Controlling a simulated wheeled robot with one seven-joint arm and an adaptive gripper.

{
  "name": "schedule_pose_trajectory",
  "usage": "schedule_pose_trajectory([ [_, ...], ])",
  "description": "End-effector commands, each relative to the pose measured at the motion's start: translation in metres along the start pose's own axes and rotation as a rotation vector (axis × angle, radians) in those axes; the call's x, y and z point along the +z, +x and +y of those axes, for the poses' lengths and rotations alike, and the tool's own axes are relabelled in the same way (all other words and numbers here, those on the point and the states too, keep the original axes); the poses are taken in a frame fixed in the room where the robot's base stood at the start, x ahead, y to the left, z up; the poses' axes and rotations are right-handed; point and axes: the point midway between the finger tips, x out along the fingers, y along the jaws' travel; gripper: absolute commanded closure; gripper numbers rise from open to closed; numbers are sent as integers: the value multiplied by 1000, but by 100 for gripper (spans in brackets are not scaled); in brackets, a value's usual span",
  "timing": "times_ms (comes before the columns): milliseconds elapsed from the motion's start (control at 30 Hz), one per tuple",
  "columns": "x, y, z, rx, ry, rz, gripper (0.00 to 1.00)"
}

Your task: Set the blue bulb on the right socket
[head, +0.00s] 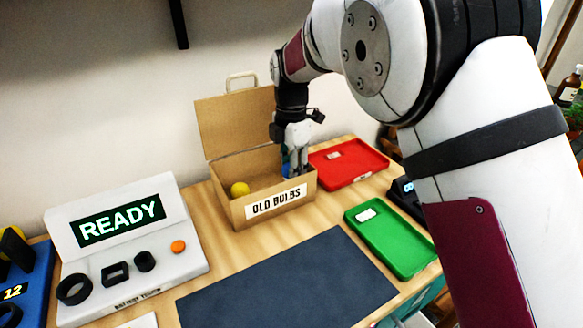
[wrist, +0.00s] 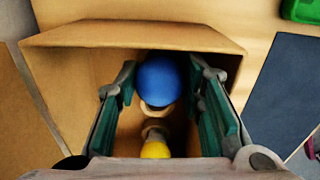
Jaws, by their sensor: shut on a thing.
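The blue bulb (wrist: 160,84) is between the two finger pads of my gripper (head: 294,168) in the wrist view. My gripper is shut on it, pointing down inside the open cardboard box (head: 237,212) labelled OLD BULBS. In the head view only a bit of blue (head: 286,168) shows by the fingers, above the box's front wall. A yellow bulb (head: 239,189) is in the same box, left of my gripper; it also shows at the bottom of the wrist view (wrist: 155,150). I cannot make out a right socket for certain in either view.
A white panel reading READY (head: 122,222) stands left of the box. A red tray (head: 368,166) and a green tray (head: 400,252) are to the right, with a dark device (head: 405,196) beside them. A dark mat (head: 290,285) lies clear in front. The box flap (head: 235,122) stands up behind.

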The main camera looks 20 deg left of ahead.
Motion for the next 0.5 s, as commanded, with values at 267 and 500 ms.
schedule_pose_trajectory([
  [267, 0, 6, 0, 0, 0, 0, 83],
  [500, 0, 10, 0, 0, 0, 0, 83],
])
